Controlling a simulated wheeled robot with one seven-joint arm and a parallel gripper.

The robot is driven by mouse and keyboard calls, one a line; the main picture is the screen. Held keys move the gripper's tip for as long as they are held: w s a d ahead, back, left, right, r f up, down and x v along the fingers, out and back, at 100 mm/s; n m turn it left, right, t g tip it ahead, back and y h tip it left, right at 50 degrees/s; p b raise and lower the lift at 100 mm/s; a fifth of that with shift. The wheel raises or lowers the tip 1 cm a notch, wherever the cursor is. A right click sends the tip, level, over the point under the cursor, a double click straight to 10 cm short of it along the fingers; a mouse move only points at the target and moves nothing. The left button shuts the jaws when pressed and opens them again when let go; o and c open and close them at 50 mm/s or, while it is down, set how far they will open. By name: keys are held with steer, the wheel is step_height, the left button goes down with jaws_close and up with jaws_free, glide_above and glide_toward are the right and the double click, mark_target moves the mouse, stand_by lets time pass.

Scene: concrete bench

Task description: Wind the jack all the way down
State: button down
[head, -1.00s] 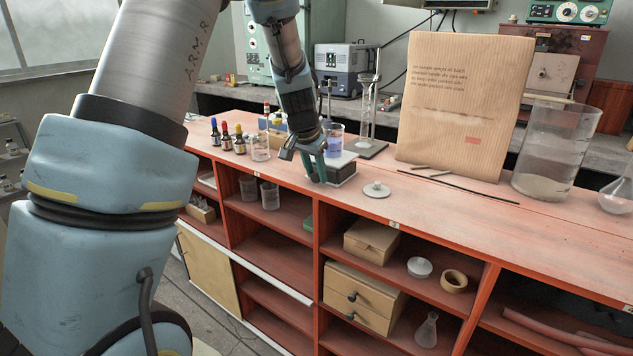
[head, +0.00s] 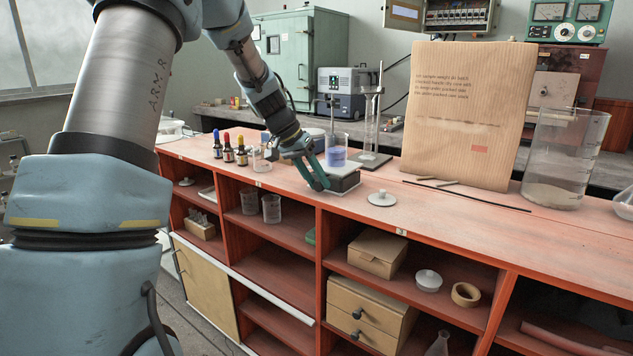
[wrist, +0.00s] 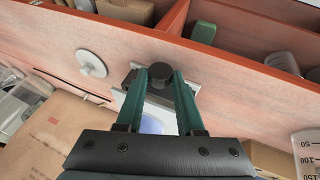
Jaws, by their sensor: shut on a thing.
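The jack (head: 344,184) is a low dark lift with a pale top plate (head: 350,169), standing on the red bench near its front edge. A beaker with blue liquid (head: 336,156) stands upright on the plate. My gripper (wrist: 160,76) has green fingers and is shut on the jack's round black knob (wrist: 159,74), at the jack's front side. In the head view my gripper (head: 321,184) reaches in from the upper left and hides the knob. In the wrist view the fingers and palm hide most of the jack and beaker.
A white lid (head: 381,198) lies right of the jack. Dropper bottles (head: 228,150) and a small beaker (head: 261,159) stand to the left. A glass column on a stand (head: 374,160) is behind.

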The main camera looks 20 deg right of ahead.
steer(key=c, duration=0.5)
jaws_free()
steer(key=b+v, duration=0.1)
steer(key=v, duration=1)
steer(key=shift+f, duration=0.1)
